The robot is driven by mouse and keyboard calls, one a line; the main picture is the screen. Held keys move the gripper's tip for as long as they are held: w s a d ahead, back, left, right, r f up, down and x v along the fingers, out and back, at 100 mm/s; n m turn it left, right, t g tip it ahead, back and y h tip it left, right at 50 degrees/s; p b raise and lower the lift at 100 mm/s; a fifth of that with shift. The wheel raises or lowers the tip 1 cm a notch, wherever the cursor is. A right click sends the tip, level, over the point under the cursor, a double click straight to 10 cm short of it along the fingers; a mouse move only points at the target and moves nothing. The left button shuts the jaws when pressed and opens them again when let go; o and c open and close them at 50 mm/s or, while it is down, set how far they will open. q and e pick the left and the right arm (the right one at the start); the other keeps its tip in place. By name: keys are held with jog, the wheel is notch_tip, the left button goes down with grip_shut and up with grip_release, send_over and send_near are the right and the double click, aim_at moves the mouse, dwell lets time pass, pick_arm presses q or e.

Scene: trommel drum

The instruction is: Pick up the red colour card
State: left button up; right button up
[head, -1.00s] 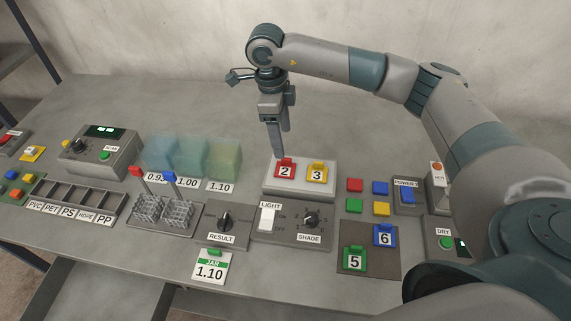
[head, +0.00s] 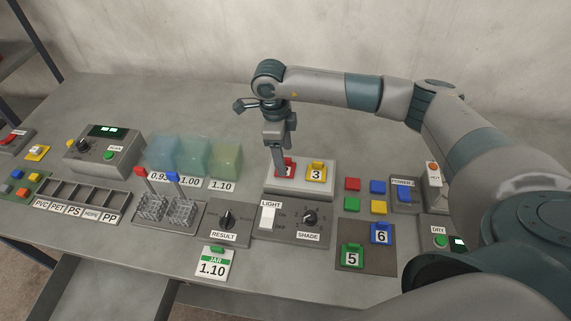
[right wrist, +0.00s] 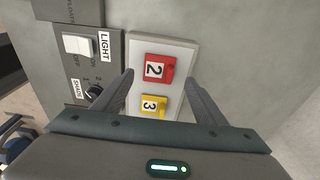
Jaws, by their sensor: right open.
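The red colour card (head: 285,170), marked 2, lies on the pale raised tray (head: 300,190) next to the yellow card (head: 316,172), marked 3. In the right wrist view the red card (right wrist: 156,69) lies ahead of the fingertips and the yellow card (right wrist: 153,105) lies between the fingers. My right gripper (head: 279,174) is just above the red card and partly hides it in the head view. In the right wrist view my right gripper (right wrist: 158,80) is open and empty, its fingers spread to either side of the tray. My left gripper is not in view.
The LIGHT and SHADE panel (head: 291,222) stands in front of the tray. The bench behind the tray is clear.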

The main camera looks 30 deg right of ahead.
aim_at(290, 167)
jog(key=shift+s+f+p, duration=0.15)
jog(key=shift+f+p, duration=0.15)
jog(key=shift+f, duration=0.55)
jog(key=shift+s+f+p, duration=0.1)
jog(key=shift+f+p, duration=0.2)
jog(key=shift+f, duration=0.5)
jog(key=c, duration=1.1)
